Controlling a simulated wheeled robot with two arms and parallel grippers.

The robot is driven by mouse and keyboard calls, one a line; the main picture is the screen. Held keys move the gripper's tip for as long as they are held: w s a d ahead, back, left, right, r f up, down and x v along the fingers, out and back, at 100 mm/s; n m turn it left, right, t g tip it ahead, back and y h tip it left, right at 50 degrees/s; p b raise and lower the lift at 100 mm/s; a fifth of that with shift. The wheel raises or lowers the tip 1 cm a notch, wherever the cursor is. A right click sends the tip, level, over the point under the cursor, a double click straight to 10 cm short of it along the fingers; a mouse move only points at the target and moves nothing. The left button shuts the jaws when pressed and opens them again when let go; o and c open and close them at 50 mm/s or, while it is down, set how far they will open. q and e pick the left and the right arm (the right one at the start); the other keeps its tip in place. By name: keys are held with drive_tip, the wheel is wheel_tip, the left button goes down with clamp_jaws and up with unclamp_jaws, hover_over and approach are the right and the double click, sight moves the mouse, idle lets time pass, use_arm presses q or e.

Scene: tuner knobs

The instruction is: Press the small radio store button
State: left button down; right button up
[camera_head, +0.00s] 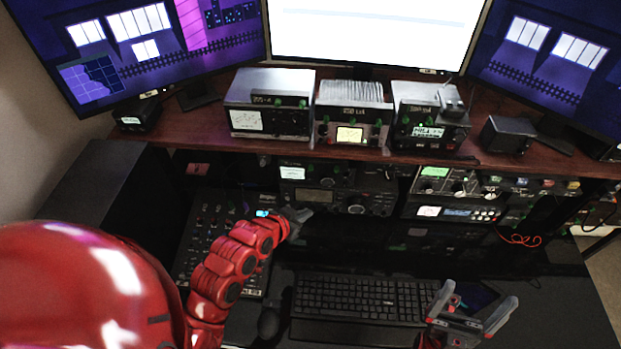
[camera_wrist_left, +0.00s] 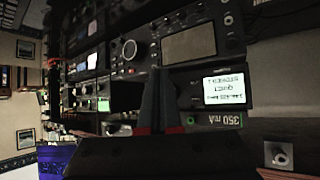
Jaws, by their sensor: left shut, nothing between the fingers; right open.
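A small radio (camera_head: 317,175) with a lit white display sits under the shelf, above a wider radio (camera_head: 345,200) with a dim screen and a large knob. In the left wrist view the view is turned; a lit screen with text (camera_wrist_left: 223,88) shows beside the wider radio (camera_wrist_left: 188,45). My left gripper (camera_head: 304,213) is shut and empty, just in front of the wider radio's left part. Its fingers (camera_wrist_left: 156,72) show together in the left wrist view. I cannot make out which button is the store button. My right gripper (camera_head: 472,304) is open and empty at the keyboard's right end.
A mixer panel (camera_head: 205,225) lies left of the radios, partly behind my left arm. A keyboard (camera_head: 350,297) and mouse (camera_head: 269,322) lie on the desk. More radios (camera_head: 450,185) stand to the right. Meters (camera_head: 270,105) and monitors (camera_head: 375,30) stand on the shelf above.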

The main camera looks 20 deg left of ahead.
sight(311, 179)
use_arm(q)
drive_tip(key=shift+w, duration=0.15)
drive_tip(key=w+a+b, duration=0.2)
drive_tip(key=w+b, duration=0.1)
drive_tip(key=w, duration=0.5)
drive_tip(key=shift+w+a, duration=0.15)
drive_tip(key=shift+a, duration=0.05)
idle(0.4)
drive_tip(key=shift+w+b, duration=0.1)
drive_tip(key=shift+b, duration=0.25)
idle(1.2)
drive_tip(key=shift+w+a, duration=0.15)
drive_tip(key=shift+w, duration=0.15)
drive_tip(key=shift+w+a+b, duration=0.1)
drive_tip(key=shift+w+b, duration=0.2)
drive_tip(key=shift+b, duration=0.25)
idle(0.5)
drive_tip(key=shift+s+d, duration=0.25)
drive_tip(key=shift+s, duration=0.5)
